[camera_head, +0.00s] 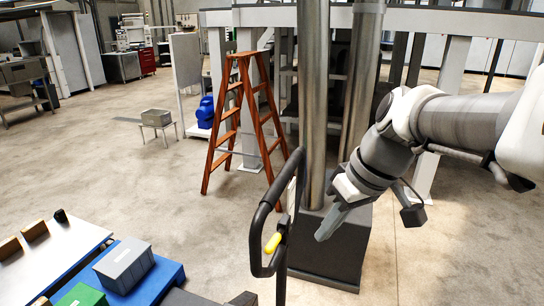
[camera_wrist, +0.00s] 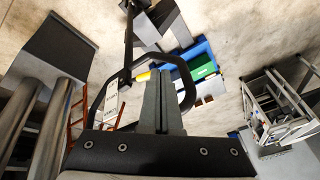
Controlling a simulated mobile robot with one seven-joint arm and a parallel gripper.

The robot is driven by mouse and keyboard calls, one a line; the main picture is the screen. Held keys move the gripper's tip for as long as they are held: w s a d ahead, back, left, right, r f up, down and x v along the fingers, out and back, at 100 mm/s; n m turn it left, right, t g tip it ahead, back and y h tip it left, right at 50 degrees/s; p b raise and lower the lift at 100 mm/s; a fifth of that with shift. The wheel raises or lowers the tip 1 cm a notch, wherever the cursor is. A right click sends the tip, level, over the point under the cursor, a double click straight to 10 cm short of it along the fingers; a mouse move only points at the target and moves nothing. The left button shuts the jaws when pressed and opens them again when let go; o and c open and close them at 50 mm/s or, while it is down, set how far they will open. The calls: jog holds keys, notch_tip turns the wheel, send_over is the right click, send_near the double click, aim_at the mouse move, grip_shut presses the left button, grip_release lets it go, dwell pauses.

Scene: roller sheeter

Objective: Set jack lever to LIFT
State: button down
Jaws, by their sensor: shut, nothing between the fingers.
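The jack's black loop handle (camera_head: 256,225) stands upright in the centre of the head view, with a yellow lever (camera_head: 272,243) inside its lower part. My gripper (camera_head: 322,236) is to the right of the handle, apart from the lever, in front of a dark block. In the wrist view, my gripper's grey fingers (camera_wrist: 158,74) are together and empty. They overlap the view of the loop handle (camera_wrist: 187,90). A bit of the yellow lever (camera_wrist: 143,77) shows just left of the fingertips; the rest is hidden. I cannot read the lever's setting.
Steel columns (camera_head: 313,110) rise from a dark base (camera_head: 330,255) close behind my gripper. A wooden stepladder (camera_head: 228,120) stands behind the handle. Open floor lies at left.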

jog(key=w+f+n+g+y+b, duration=0.1)
jog(key=w+f+n+y, duration=0.2)
jog(key=w+n+y, duration=0.75)
jog(key=m+h+p, duration=0.1)
jog(key=m+h, duration=0.3)
jog(key=h, duration=0.1)
send_over(270, 239)
jog(key=d, duration=0.3)
notch_tip(270, 239, down, 6)
jog(key=f, duration=0.4)
jog(key=shift+s+f, duration=0.2)
jog(key=shift+f, duration=0.15)
jog(key=shift+f, duration=0.1)
